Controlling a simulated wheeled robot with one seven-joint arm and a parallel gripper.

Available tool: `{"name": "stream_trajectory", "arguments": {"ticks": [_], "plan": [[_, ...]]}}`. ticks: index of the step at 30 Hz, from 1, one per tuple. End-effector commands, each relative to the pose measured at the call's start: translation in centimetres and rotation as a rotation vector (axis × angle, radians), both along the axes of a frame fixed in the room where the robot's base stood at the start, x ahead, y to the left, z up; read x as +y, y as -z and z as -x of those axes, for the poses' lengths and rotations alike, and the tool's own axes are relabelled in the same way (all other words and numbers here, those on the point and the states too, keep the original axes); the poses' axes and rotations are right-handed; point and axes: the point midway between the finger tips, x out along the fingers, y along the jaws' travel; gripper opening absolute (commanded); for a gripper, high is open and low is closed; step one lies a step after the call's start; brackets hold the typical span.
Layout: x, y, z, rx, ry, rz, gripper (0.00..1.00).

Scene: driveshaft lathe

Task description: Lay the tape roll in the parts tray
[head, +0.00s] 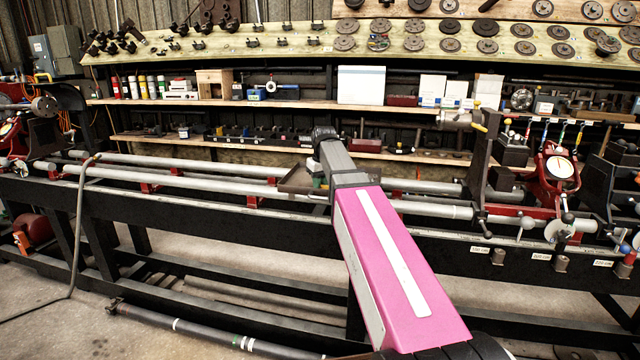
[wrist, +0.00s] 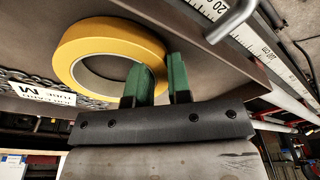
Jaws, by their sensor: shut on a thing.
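The yellow tape roll (wrist: 110,30) is at upper left of the wrist view, its round opening facing the camera. My gripper (wrist: 162,68) has green-padded fingers, one inside the roll's opening and one outside, shut on its ring wall. A brown flat surface (wrist: 185,45) lies behind the roll; whether the roll touches it I cannot tell. In the head view a small brown tray (head: 297,181) sits on the lathe bed just left of my arm, partly hidden by it. It looks like the parts tray. My gripper and the roll are hidden behind the arm there.
In the wrist view, a metal scale (wrist: 235,28) runs along the surface's edge, a bent grey rod (wrist: 232,22) crosses it, and a chain and white label (wrist: 42,92) lie at left. Long grey tubes (head: 190,180) line the bench; a red dial gauge (head: 558,168) stands at right.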

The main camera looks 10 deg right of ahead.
Motion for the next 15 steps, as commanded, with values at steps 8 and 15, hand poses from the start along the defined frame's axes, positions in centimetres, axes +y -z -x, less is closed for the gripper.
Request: {"name": "stream_trajectory", "arguments": {"ticks": [8,15], "plan": [[0.01,0.25,0.01,0.001,0.000,0.000,0.31],[0.01,0.23,0.01,0.001,0.000,0.000,0.44]]}}
